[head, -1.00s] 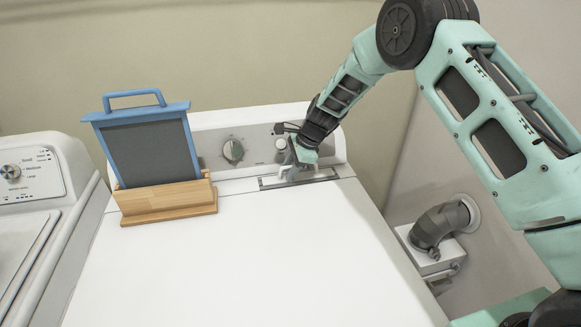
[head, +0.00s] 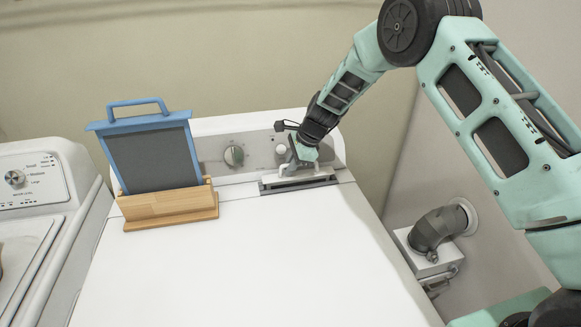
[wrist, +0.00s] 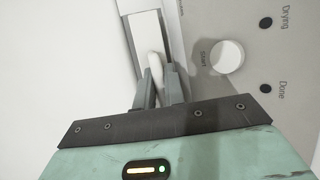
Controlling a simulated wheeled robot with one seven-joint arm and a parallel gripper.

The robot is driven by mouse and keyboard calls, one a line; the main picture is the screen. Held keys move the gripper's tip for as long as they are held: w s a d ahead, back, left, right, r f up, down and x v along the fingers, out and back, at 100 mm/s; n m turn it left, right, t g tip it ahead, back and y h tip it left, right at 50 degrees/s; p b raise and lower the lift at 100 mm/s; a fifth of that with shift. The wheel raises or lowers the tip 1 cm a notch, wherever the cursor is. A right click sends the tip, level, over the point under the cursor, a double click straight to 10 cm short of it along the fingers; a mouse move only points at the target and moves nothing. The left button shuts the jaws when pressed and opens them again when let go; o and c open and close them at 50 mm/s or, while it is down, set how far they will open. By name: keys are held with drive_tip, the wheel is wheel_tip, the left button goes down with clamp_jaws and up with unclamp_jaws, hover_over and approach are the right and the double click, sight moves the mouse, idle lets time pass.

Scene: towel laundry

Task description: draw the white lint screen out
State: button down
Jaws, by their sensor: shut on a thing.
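The white lint screen (head: 320,174) shows as a white top bar just above the dark grey slot (head: 300,186) at the back of the white dryer top. Its lower part is hidden in the slot. My gripper (head: 293,168) is shut on its small white handle. In the wrist view my gripper's fingers (wrist: 161,84) close on both sides of the handle (wrist: 157,66), and the screen's white bar (wrist: 147,34) runs upward beyond them.
A blue-framed screen (head: 155,160) stands in a wooden holder (head: 170,205) to the left. The front of the dryer top (head: 250,260) is clear.

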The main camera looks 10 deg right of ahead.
drive_tip(key=shift+r+p, duration=1.35)
drive_tip(key=shift+r, duration=0.85)
wheel_tip(320, 180, up, 7)
drive_tip(key=p, duration=0.5)
wheel_tip(320, 180, up, 7)
drive_tip(key=p, duration=0.5)
wheel_tip(320, 180, up, 7)
drive_tip(key=p, duration=0.5)
drive_tip(key=shift+p, duration=0.3)
